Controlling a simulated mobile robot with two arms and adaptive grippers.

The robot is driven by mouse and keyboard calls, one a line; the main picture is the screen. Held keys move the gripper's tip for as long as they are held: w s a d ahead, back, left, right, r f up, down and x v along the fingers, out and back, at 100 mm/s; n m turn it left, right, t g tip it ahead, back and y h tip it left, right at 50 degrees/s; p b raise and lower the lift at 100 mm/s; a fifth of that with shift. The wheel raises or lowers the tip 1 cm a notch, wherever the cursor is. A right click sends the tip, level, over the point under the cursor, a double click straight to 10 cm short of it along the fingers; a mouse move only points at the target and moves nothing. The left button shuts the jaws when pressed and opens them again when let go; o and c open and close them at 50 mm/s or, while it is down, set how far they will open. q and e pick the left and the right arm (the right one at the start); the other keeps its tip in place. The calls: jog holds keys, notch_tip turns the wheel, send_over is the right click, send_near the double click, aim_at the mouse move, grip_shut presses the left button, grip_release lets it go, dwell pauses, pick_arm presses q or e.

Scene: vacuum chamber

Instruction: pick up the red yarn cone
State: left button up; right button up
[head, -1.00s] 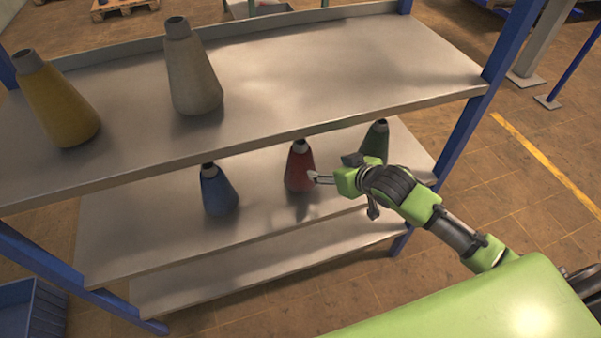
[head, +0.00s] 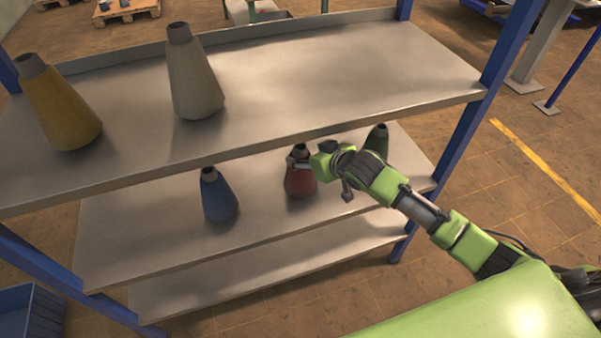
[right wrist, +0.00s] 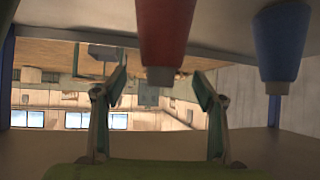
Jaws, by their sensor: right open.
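The red yarn cone (head: 300,183) stands upright on the middle shelf, between a blue cone (head: 218,196) and a dark green cone (head: 377,141). My right gripper (head: 298,162) is open at the red cone's narrow dark top, and its arm partly covers the green cone. In the right wrist view, which looks upside down, the red cone (right wrist: 163,35) hangs tip-down. Its dark tip lies between the lines of the two spread fingers of my right gripper (right wrist: 160,84), with gaps on both sides. I cannot tell whether a finger touches it. My left gripper is out of view.
The blue cone (right wrist: 282,45) is to the right in the wrist view. The top shelf (head: 330,75) overhangs the middle one and carries a yellow cone (head: 60,108) and a beige cone (head: 194,78). A blue post (head: 470,135) stands at the right end.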

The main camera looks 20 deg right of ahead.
jog(key=shift+x, duration=2.25)
jog(key=shift+a+r, duration=0.1)
jog(key=shift+r, duration=0.05)
jog(key=shift+c, duration=0.3)
grip_shut()
jog(key=shift+r, duration=0.1)
